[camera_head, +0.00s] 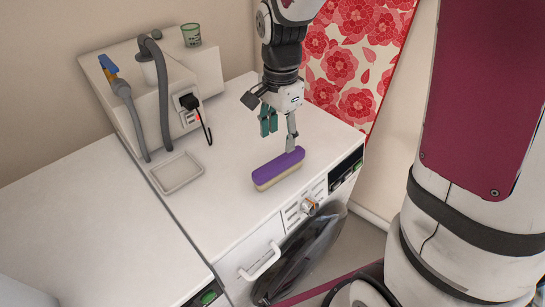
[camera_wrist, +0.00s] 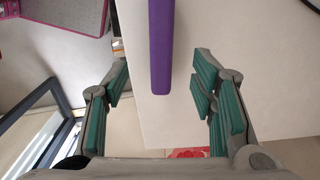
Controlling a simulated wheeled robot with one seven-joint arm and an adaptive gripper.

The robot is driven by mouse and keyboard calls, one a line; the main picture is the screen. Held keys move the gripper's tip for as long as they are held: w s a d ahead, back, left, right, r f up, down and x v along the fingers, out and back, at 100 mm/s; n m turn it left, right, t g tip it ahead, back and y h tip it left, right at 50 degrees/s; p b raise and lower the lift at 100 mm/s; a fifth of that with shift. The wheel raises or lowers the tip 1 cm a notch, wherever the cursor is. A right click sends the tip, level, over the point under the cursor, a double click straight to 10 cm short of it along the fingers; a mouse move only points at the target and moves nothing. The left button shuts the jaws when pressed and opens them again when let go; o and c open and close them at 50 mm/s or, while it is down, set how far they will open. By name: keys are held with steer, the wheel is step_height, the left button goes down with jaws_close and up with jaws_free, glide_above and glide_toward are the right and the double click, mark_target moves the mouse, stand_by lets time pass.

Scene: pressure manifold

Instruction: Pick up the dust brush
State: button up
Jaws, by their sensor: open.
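The dust brush (camera_head: 279,168), with a purple back and cream bristles, lies on the white machine top near its front edge. My gripper (camera_head: 279,134) points down just above and behind it, with its fingers apart and nothing held. In the wrist view the brush's purple back (camera_wrist: 161,45) runs down from the top edge between the two green-padded fingers of my gripper (camera_wrist: 160,88). Clear gaps show on both sides. Its far end is cut off by the top of the wrist view. In the head view, one fingertip is close to the brush; contact cannot be told.
A shallow pale tray (camera_head: 178,172) lies left of the brush. Behind it stands a raised white housing (camera_head: 205,68) with grey hoses (camera_head: 163,95), a black plug (camera_head: 190,102) and a green-and-white cup (camera_head: 191,35). A knob (camera_head: 309,207) and handle (camera_head: 262,262) protrude from the front.

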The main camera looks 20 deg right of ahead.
mark_target(280, 160)
steer(key=f, duration=0.9)
steer(key=shift+w+d+f, duration=0.15)
steer(key=shift+d+f, duration=0.05)
steer(key=shift+f, duration=0.2)
steer(key=shift+c, duration=0.3)
jaws_close()
